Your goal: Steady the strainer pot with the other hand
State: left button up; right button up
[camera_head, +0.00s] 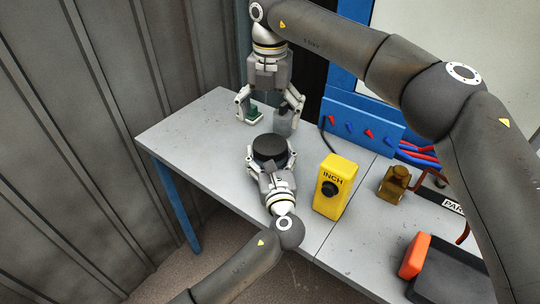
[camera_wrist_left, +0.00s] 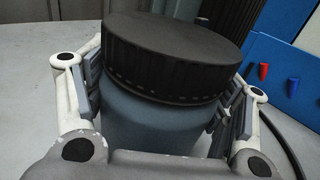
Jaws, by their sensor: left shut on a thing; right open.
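The strainer pot, a round jar with a wide black ribbed cap, stands on the grey table in the head view (camera_head: 270,149). In the left wrist view the pot (camera_wrist_left: 150,122) shows a blue-grey body below the cap. My left gripper (camera_head: 271,163) is shut on the pot, with a finger on each side of the body below the cap; the fingers also show in the left wrist view (camera_wrist_left: 165,90). My right gripper (camera_head: 269,116) is open, pointing down just behind the pot, apart from it. A small dark green piece (camera_head: 254,113) shows at its left finger; I cannot tell what it is.
A yellow box marked INCH (camera_head: 335,187) with a black knob stands right of the pot. Farther right are a brown can-like object (camera_head: 395,182), an orange block (camera_head: 414,256) and a dark tray (camera_head: 450,275). A blue panel (camera_head: 361,126) stands behind. The table's left part is clear.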

aim_at(270, 143)
jog(key=m, duration=0.4)
jog(key=shift+m, duration=0.3)
jog(key=m, duration=0.4)
jog(key=shift+m, duration=0.4)
jog(key=m, duration=0.4)
jog(key=shift+m, duration=0.3)
jog(key=m, duration=0.3)
jog(key=shift+m, duration=0.3)
jog(key=shift+f, duration=4.05)
